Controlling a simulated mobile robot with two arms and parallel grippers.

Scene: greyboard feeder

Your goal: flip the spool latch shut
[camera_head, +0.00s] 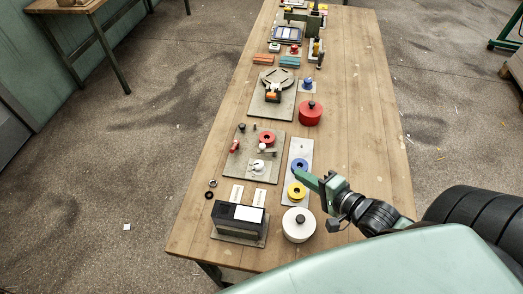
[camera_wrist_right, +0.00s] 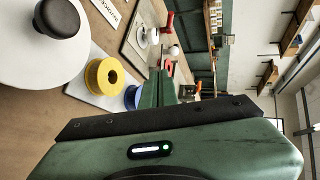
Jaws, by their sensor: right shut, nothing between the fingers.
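A grey board (camera_head: 239,172) on the bench carries a red spool (camera_head: 267,138), a white spool (camera_head: 257,166), a small red lever-like part (camera_head: 234,146) and a white knob. I cannot tell for certain which part is the spool latch. In the right wrist view, a red part (camera_wrist_right: 169,22) and a white ball knob (camera_wrist_right: 174,51) show on this board. My right gripper (camera_head: 301,176) is shut and empty, beside the blue spool (camera_head: 299,165) and above the yellow spool (camera_head: 297,190). Its green fingers (camera_wrist_right: 158,88) point toward the board in the wrist view.
A grey strip (camera_head: 305,148) holds the blue and yellow spools. A white lidded pot (camera_head: 298,225) and a black box (camera_head: 238,222) stand at the near end. A red pot (camera_head: 311,113) and a round fixture (camera_head: 276,84) are farther along. The bench's right side is clear.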

